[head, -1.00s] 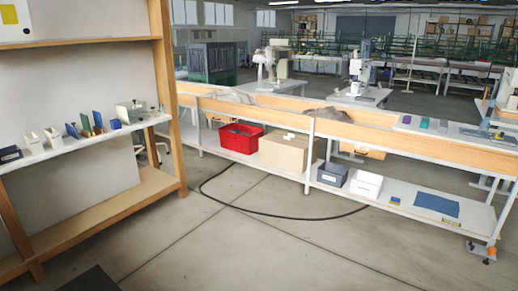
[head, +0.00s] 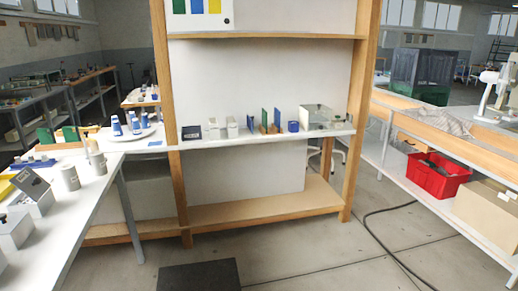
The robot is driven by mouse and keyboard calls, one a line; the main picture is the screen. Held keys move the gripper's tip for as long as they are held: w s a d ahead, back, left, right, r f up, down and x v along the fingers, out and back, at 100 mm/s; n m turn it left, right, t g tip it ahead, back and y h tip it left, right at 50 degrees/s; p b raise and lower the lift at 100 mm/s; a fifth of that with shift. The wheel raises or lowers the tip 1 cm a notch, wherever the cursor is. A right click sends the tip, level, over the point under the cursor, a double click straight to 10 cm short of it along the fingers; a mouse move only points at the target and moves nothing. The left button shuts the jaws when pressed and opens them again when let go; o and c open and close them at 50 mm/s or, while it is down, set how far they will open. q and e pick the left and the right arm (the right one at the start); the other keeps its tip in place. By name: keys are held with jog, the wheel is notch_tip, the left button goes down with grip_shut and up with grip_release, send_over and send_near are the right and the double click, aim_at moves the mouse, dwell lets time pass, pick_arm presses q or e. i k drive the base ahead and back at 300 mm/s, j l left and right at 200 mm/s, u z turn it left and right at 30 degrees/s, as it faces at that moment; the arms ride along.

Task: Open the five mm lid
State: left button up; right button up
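No lid that I can read as the five mm one shows; labels are too small. On the left table, a grey-white box (head: 36,206) has a dark panel with light marks (head: 29,182) tilted up at its back. Another pale box (head: 14,230) is nearer, at the left edge. Two grey cylinders (head: 70,178) stand beside them. A small dark box (head: 190,132) with a pale label sits at the left of the middle shelf. Neither of my grippers is in view.
The white left table (head: 92,212) runs along the left. A wooden shelf frame (head: 260,208) stands ahead, holding small holders and boards. A dark mat (head: 198,276) lies on the floor. A red crate (head: 432,180) and dark cable are right. Floor between is clear.

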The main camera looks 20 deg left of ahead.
aim_at(28, 180)
jog(key=i+j+u, duration=0.15)
jog(key=i+u, duration=0.65)
jog(key=i+l+u, duration=0.15)
jog(key=i+u, duration=0.2)
jog(key=i, duration=0.2)
jog(key=i+u, duration=0.4)
jog(key=i+l+u, duration=0.2)
jog(key=u, duration=0.15)
jog(key=i+l+u, duration=0.2)
jog(key=u, duration=0.2)
jog(key=i+l+u, duration=0.55)
jog(key=u, duration=0.15)
jog(key=i+l+u, duration=0.2)
jog(key=l+u, duration=0.15)
jog(key=i+l+u, duration=0.1)
jog(key=l+u, duration=0.6)
jog(key=l, duration=0.15)
jog(key=i+l, duration=0.05)
